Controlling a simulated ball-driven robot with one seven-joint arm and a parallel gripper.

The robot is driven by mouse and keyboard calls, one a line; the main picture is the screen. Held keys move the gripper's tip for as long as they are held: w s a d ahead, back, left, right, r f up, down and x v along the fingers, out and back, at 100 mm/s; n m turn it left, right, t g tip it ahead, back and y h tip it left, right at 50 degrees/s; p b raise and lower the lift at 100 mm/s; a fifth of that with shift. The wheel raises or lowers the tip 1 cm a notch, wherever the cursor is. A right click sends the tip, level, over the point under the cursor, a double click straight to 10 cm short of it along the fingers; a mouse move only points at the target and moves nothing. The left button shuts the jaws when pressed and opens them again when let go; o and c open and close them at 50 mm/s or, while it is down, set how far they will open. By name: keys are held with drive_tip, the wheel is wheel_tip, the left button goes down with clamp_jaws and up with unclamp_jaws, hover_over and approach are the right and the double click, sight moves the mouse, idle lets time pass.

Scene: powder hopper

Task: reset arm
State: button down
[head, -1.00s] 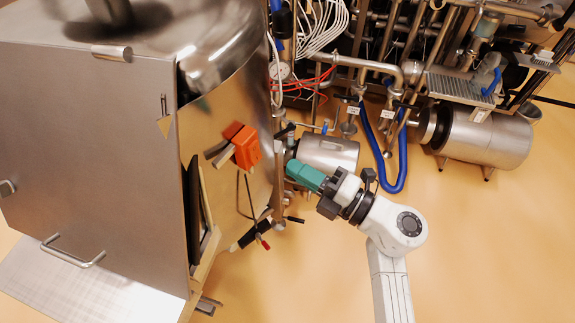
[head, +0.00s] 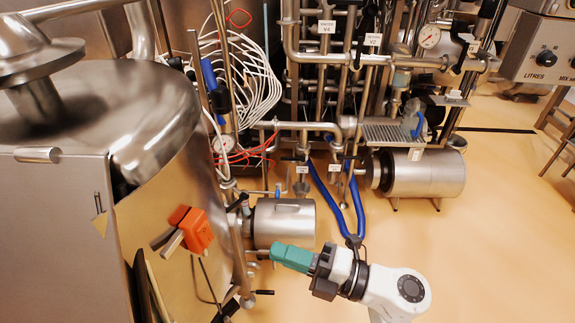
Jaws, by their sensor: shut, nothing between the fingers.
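My gripper (head: 274,255), with green fingers, is at the end of my white arm in the lower middle of the head view. It is shut and empty, and points left. In the picture it lies just below a steel motor cylinder (head: 285,222); I cannot tell the gap in depth. My upper arm runs out of the bottom edge of the view.
A large steel hopper vessel (head: 70,215) with an orange block (head: 197,228) on its side stands at the left. Pipes, a blue hose (head: 333,205) and a second motor (head: 427,173) fill the back. Yellow floor (head: 510,235) is clear at the right.

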drive_tip(key=w+d+r+m+t+h, duration=0.25)
drive_tip(key=d+m+t+h, duration=0.25)
drive_tip(key=d+m+t, duration=0.25)
drive_tip(key=w+d+r+m+t+h, duration=0.25)
drive_tip(key=d+m+t+h, duration=0.25)
drive_tip(key=d+m+t, duration=0.25)
drive_tip(key=s+d+f+m+g+h, duration=0.2)
drive_tip(key=d+f+m+g+h, duration=0.35)
drive_tip(key=d+m+h, duration=0.7)
drive_tip(key=s+d+f+m+g, duration=0.2)
drive_tip(key=s+d+f+g, duration=0.1)
drive_tip(key=s+f, duration=0.3)
drive_tip(key=s+d+f+m+g, duration=0.3)
drive_tip(key=s+f, duration=0.1)
drive_tip(key=f, duration=0.4)
drive_tip(key=s+a+f+g+y, duration=0.2)
drive_tip(key=s+f+g, duration=0.1)
drive_tip(key=s, duration=0.5)
drive_tip(key=s+a+f+g+y, duration=0.2)
drive_tip(key=s+g, duration=0.3)
drive_tip(key=s, duration=0.4)
drive_tip(key=shift+s+a+f, duration=0.25)
drive_tip(key=shift+a+f, duration=0.4)
drive_tip(key=shift+a, duration=0.1)
